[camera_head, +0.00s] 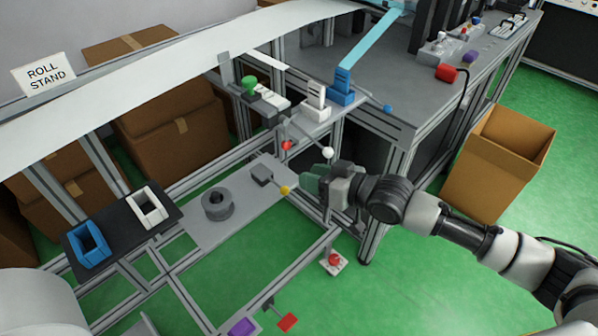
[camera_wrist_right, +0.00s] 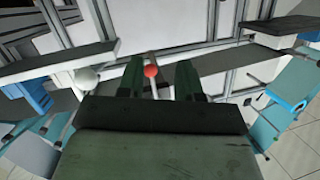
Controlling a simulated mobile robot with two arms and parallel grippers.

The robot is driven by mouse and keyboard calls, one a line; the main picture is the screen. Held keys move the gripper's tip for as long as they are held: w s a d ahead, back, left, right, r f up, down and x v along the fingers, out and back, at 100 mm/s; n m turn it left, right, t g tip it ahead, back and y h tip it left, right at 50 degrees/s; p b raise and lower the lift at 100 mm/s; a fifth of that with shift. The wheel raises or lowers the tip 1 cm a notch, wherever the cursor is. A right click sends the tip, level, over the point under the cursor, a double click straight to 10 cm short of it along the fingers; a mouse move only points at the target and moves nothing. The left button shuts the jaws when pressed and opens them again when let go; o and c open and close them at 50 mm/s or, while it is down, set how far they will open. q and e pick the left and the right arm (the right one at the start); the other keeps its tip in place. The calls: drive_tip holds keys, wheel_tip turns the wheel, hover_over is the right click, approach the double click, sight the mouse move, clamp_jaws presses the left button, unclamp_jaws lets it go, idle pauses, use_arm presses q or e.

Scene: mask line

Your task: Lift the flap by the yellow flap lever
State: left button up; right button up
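The yellow flap lever (camera_head: 285,190) is a thin rod with a yellow ball end, coming out of a dark block (camera_head: 262,176) on a grey plate in the head view. My right gripper (camera_head: 308,181) is just right of the yellow ball in the head view, with a small apparent gap. In the right wrist view its two dark green fingers (camera_wrist_right: 160,78) stand apart, with no object clearly held. A red ball (camera_wrist_right: 151,71) shows between them there, seemingly beyond them. I cannot make out the yellow ball in that view. My left gripper is not in view.
A white-ended lever (camera_head: 327,152) and a red-ended lever (camera_head: 287,145) are close above my right gripper. A grey roll (camera_head: 217,204) sits on the plate. A red button (camera_head: 334,259) is below. An open cardboard box (camera_head: 497,165) stands to the right.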

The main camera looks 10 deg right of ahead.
drive_tip(key=shift+s+d+r, duration=0.1)
drive_tip(key=shift+s+d, duration=0.05)
drive_tip(key=shift+s, duration=0.05)
drive_tip(key=shift+w, duration=0.1)
